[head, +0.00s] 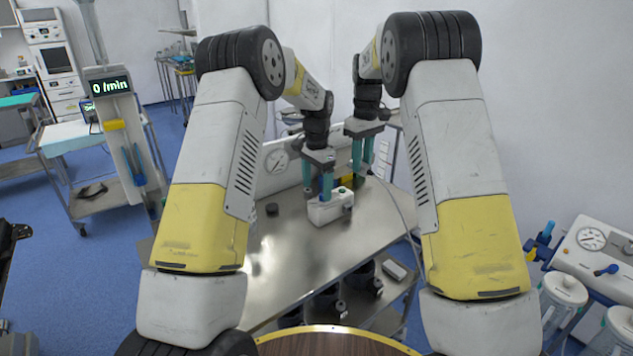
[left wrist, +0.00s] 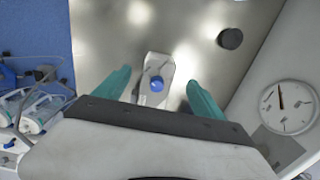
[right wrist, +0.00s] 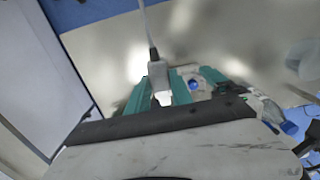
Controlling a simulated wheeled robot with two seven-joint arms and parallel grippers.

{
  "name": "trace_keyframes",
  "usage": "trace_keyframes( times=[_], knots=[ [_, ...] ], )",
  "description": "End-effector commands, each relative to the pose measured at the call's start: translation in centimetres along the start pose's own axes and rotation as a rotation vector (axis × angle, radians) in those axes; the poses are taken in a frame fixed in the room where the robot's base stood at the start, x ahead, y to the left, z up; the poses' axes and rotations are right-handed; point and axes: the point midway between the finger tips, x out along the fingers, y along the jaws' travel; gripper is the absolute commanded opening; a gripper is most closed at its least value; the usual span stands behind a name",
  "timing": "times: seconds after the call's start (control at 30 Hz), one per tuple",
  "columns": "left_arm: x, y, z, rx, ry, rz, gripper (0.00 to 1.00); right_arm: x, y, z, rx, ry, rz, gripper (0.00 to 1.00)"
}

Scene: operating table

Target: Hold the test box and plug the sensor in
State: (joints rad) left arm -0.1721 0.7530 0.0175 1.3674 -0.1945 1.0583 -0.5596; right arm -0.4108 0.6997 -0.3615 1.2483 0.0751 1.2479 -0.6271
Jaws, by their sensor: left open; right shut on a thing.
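The white test box (head: 331,209) stands on the steel table. My left gripper (head: 326,196) is open just above it. In the left wrist view, the box (left wrist: 158,68) with its blue knob (left wrist: 157,84) shows between the spread teal fingers, with gaps on both sides. My right gripper (head: 361,170) is behind and to the right of the box. In the right wrist view it is shut on the white sensor plug (right wrist: 158,72), whose cable runs up out of view. The box's blue knob (right wrist: 195,84) shows to the right of the plug. The plug's tip is partly hidden.
A black round puck (head: 272,209) lies on the steel table (head: 300,262) left of the box. A back panel with a round dial (head: 277,160) stands behind. The front of the table is clear. Suction equipment (head: 595,245) is at the right.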

Motion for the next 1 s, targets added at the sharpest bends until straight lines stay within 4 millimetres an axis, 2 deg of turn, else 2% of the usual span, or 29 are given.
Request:
trace_keyframes(
  times=[0.3,0.5,0.7,1.0],
  knots=[
    [6.1,0.1,0.1,-0.001,-0.004,0.003,0.8,0.0,0.0,0.0,0.0,0.0,0.0,0.0],
    [9.1,0.1,0.1,-0.001,-0.002,0.002,0.8,0.0,0.0,0.0,0.0,0.0,0.0,0.0],
    [10.4,0.0,0.1,-0.002,-0.002,0.001,0.8,0.0,0.0,0.0,0.0,0.0,0.0,0.0],
    [10.6,0.0,0.1,-0.002,-0.001,0.0,0.8,0.0,0.0,0.0,0.0,0.0,0.0,0.0]
  ],
)
